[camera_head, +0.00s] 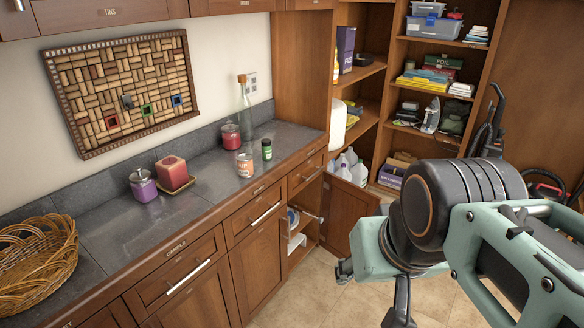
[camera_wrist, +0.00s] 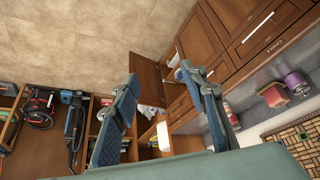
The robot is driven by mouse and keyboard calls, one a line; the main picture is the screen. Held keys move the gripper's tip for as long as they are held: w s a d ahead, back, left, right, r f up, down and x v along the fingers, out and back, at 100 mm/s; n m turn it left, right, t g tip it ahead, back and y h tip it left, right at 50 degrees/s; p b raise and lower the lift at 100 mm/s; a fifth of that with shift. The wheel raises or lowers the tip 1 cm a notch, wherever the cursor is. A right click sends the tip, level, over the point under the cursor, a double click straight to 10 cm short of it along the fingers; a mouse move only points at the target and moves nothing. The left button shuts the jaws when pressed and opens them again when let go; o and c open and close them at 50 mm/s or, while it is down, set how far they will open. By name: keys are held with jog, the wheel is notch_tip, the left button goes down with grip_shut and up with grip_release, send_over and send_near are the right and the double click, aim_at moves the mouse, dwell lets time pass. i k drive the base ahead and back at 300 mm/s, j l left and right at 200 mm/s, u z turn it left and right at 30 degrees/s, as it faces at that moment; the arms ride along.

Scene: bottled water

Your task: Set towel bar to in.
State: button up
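A thin bar (camera_head: 311,215), which looks like the towel bar, sticks out of an open lower cabinet in the head view. Its outer end is in front of the cabinet opening. The open cabinet door (camera_head: 347,213) stands to its right, and the door also shows in the wrist view (camera_wrist: 148,84). My gripper (camera_head: 372,288) is to the right of and nearer than the bar, apart from it. In the wrist view my gripper (camera_wrist: 160,75) has its two fingers spread wide with nothing held. The bar cannot be made out clearly there.
The dark countertop (camera_head: 120,235) holds a wicker basket (camera_head: 38,250), candles (camera_head: 173,172), small jars and a bottle (camera_head: 244,105). White items (camera_head: 295,240) sit inside the open cabinet. Pantry shelves (camera_head: 390,85) stand behind. The tiled floor (camera_head: 310,290) in front is clear.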

aim_at(320, 220)
jog(key=z, duration=0.15)
jog(key=i+l+u, duration=0.45)
jog(key=i+l, duration=0.6)
jog(key=i, duration=0.1)
